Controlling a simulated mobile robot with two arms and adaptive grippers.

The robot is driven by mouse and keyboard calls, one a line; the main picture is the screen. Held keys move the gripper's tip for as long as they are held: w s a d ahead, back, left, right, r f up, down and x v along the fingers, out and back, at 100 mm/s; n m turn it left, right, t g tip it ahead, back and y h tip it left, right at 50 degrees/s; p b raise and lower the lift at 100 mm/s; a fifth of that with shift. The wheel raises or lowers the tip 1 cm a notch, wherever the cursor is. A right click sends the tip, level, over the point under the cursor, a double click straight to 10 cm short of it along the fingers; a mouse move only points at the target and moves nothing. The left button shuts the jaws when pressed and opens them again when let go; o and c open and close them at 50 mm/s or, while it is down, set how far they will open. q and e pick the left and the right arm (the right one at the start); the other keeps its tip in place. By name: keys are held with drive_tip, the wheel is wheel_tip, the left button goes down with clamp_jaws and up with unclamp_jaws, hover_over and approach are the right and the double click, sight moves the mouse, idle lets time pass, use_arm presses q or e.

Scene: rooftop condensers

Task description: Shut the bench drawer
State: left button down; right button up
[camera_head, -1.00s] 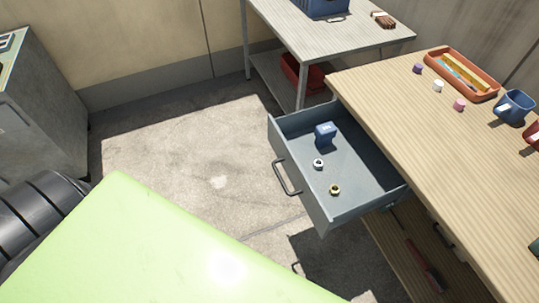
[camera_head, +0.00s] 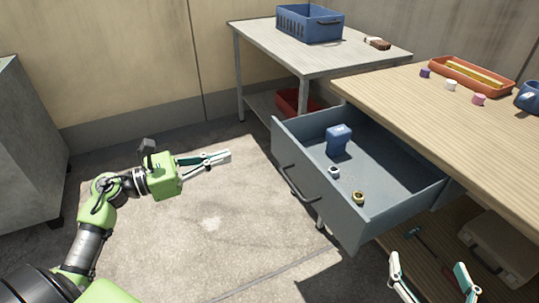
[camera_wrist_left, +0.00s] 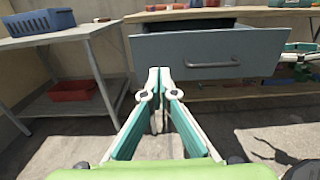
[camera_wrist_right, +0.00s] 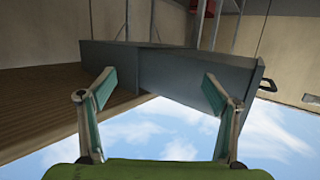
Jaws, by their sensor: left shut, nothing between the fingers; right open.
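The bench drawer (camera_head: 325,195) is grey-blue and pulled out from under the wooden bench top (camera_head: 440,110). It has a dark bar handle (camera_head: 298,184) on its front and holds a blue block-like item (camera_head: 339,140) and two small nuts (camera_head: 358,198). My left gripper (camera_head: 226,156) is shut and empty, to the left of the drawer front and apart from it. In the left wrist view the drawer front (camera_wrist_left: 235,50) faces its fingertips (camera_wrist_left: 159,72). My right gripper (camera_head: 430,272) is open and empty at the lower right, near the drawer's side, which its wrist view shows ahead (camera_wrist_right: 170,75).
A side table (camera_head: 320,50) with a blue crate (camera_head: 310,23) stands behind, a red bin (camera_head: 294,101) on its shelf. A grey cabinet (camera_head: 30,145) is at left. A case (camera_head: 500,250) lies on the bench's lower shelf. The floor before the drawer is clear.

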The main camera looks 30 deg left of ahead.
sight(283, 140)
use_arm(q)
drive_tip(key=x, duration=1.2)
drive_tip(key=shift+w+d+b, duration=0.3)
drive_tip(key=shift+w+d, duration=0.35)
drive_tip(key=shift+w, duration=0.1)
use_arm(e)
drive_tip(key=shift+w+a+r+t+y, duration=0.15)
drive_tip(key=shift+r+t, duration=0.25)
drive_tip(key=shift+r, duration=0.3)
drive_tip(key=shift+w+a+r+t+y, duration=0.15)
drive_tip(key=shift+r+t, duration=0.25)
drive_tip(key=shift+r, duration=0.35)
drive_tip(key=shift+w+a+r+t, duration=0.15)
drive_tip(key=shift+r+t, duration=0.25)
drive_tip(key=shift+r, duration=0.3)
